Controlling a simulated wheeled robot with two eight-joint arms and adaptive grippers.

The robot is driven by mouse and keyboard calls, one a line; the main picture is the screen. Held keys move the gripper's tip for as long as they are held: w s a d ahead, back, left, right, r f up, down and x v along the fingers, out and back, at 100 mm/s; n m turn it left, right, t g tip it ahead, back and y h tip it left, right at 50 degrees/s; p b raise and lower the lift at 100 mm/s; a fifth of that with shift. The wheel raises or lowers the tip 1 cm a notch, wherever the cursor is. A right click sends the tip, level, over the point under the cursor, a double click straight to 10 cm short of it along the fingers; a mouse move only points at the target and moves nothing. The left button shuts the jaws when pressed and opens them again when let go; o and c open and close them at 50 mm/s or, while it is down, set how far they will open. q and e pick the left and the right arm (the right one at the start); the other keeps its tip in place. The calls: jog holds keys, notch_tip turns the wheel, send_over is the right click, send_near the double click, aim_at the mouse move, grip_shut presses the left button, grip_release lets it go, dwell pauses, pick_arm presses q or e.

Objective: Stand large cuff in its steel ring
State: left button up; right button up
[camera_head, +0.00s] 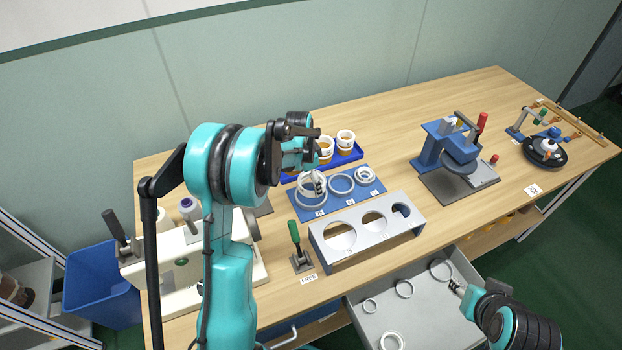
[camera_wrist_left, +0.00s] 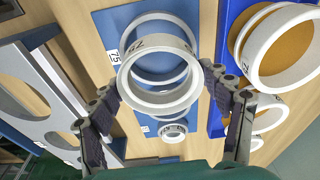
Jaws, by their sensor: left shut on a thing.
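The large cuff (camera_wrist_left: 160,100) is a white, wide-walled ring with grey print. My left gripper (camera_wrist_left: 168,115) is shut on it, with dark pads at its sides. The blue board (camera_head: 297,211) carries steel rings in a row. The large steel ring (camera_head: 311,206), at the board's left end, shows behind the cuff in the wrist view (camera_wrist_left: 157,15), next to a "75" label. The cuff overlaps that ring in the picture; whether they touch, I cannot tell. My right gripper (camera_head: 457,288) is over the open drawer; its jaws are too small to read.
A blue tray (camera_head: 349,159) with white and orange cups stands behind the board. A grey stand with round holes (camera_head: 335,255) is in front. A green-handled clamp (camera_head: 298,245) is to the left. A blue press (camera_head: 445,145) stands right. The drawer (camera_head: 425,308) holds several rings.

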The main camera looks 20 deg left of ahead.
pick_arm(q)
jog(key=shift+r, duration=0.15)
jog(key=shift+s+a, duration=0.1)
dwell(0.4)
jog(key=shift+f, duration=0.25)
jog(key=shift+f+b, duration=0.95)
jog(key=shift+b, duration=0.05)
jog(key=shift+f, duration=0.1)
jog(key=shift+f+b, duration=0.7)
jog(key=shift+f, duration=0.1)
jog(key=shift+f, duration=0.1)
jog(key=shift+f+b, duration=0.35)
jog(key=shift+b, duration=0.05)
jog(key=shift+r, duration=0.15)
